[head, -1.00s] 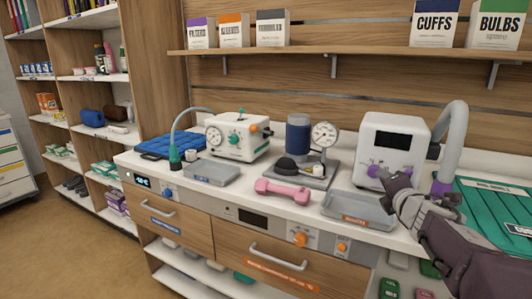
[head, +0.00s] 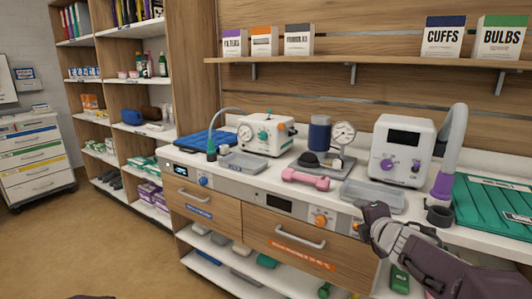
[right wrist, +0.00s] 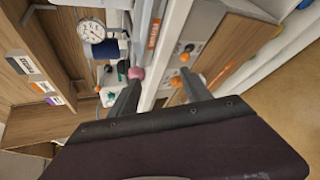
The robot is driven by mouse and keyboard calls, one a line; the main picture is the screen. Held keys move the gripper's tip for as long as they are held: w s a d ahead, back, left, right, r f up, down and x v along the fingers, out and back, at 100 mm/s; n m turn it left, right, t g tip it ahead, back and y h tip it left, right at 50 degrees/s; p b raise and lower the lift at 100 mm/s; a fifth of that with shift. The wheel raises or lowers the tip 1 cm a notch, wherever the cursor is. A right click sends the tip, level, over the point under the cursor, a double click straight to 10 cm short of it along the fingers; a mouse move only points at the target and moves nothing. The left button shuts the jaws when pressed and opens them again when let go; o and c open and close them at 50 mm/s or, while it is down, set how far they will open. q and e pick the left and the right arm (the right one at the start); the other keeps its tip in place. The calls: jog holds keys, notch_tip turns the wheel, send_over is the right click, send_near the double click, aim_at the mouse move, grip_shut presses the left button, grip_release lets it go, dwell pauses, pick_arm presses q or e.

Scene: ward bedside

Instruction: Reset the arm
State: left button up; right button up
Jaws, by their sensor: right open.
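My right arm comes in from the lower right of the head view. Its gripper (head: 370,218) is in front of the counter's front edge, below the grey tray (head: 373,196). In the right wrist view its two fingers (right wrist: 162,92) stand apart with nothing between them but the counter edge behind. It appears to touch nothing. My left gripper is not in view; only a small dark piece, perhaps of my left arm, shows at the bottom left edge.
The counter bears a white device with purple knobs (head: 401,150), a pink dumbbell (head: 305,179), a gauge (head: 343,132), a white box with dials (head: 266,135) and a green case (head: 490,207). Drawers (head: 285,232) are below. The floor at left (head: 90,240) is clear.

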jog(key=s+a+f+m+g, duration=0.3)
jog(key=s+f+m, duration=0.15)
jog(key=f, duration=0.45)
jog(key=s+a+f+m+g, duration=0.25)
jog(key=s+f+m, duration=0.2)
jog(key=f, duration=0.35)
jog(key=s+a+f+m+g+y, duration=0.1)
jog(key=s+f+m+g, duration=0.2)
jog(key=s+f+m, duration=0.35)
jog(key=s+a+f+m+g, duration=0.1)
jog(key=s+f+m+g, duration=0.25)
jog(key=s, duration=0.55)
notch_tip(320, 180, up, 26)
jog(key=m+p, duration=0.2)
jog(key=p, duration=2.3)
jog(key=shift+s+a+f, duration=0.15)
jog(key=shift+s+a, duration=0.1)
